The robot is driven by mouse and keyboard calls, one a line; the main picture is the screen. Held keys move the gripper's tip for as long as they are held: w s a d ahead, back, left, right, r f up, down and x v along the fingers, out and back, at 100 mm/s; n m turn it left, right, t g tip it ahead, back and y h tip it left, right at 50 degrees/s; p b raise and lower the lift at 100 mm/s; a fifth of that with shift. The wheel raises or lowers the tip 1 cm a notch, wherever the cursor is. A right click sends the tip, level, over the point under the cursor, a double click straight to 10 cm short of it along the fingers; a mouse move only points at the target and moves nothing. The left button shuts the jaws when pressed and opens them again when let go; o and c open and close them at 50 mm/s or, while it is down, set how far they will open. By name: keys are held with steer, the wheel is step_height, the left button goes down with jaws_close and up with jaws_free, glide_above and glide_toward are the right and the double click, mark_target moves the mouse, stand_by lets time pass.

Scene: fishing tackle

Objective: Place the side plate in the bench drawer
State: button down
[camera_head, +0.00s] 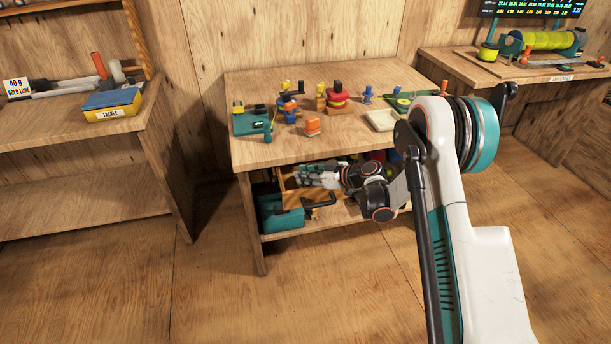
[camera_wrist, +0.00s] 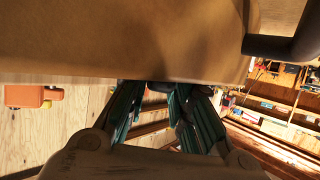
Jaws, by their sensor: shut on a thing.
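My gripper (camera_head: 316,178) reaches under the worktop of the middle bench, just above a brown wooden drawer front (camera_head: 291,196) with a black handle (camera_head: 321,202). In the wrist view, my gripper's fingers (camera_wrist: 160,95) are shut on a small dark thing (camera_wrist: 156,93), mostly hidden between them. I cannot tell whether it is the side plate, and I cannot pick out that plate elsewhere. A large tan surface (camera_wrist: 110,45) fills the top of the wrist view, close to the fingers. A dark bar (camera_wrist: 282,47) crosses its right side. The drawer's inside is hidden.
The middle bench top (camera_head: 290,85) carries several reels and small parts, with a cream tray (camera_head: 381,121) at the right. A teal box (camera_head: 281,212) stands on the lower shelf left of the drawer. Side benches flank it; the front floor is clear.

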steer(key=shift+s+f, duration=0.1)
steer(key=shift+f, duration=0.45)
steer(key=c, duration=1.7)
jaws_free()
steer(key=shift+s+f, duration=0.1)
steer(key=shift+f, duration=0.05)
steer(key=shift+r, duration=0.55)
steer(key=p+v, duration=0.1)
steer(key=v, duration=0.5)
steer(key=p+v, duration=0.2)
steer(key=v, duration=0.4)
steer(key=shift+w+r+p, duration=0.2)
steer(key=shift+p, duration=0.1)
steer(key=shift+r, duration=0.1)
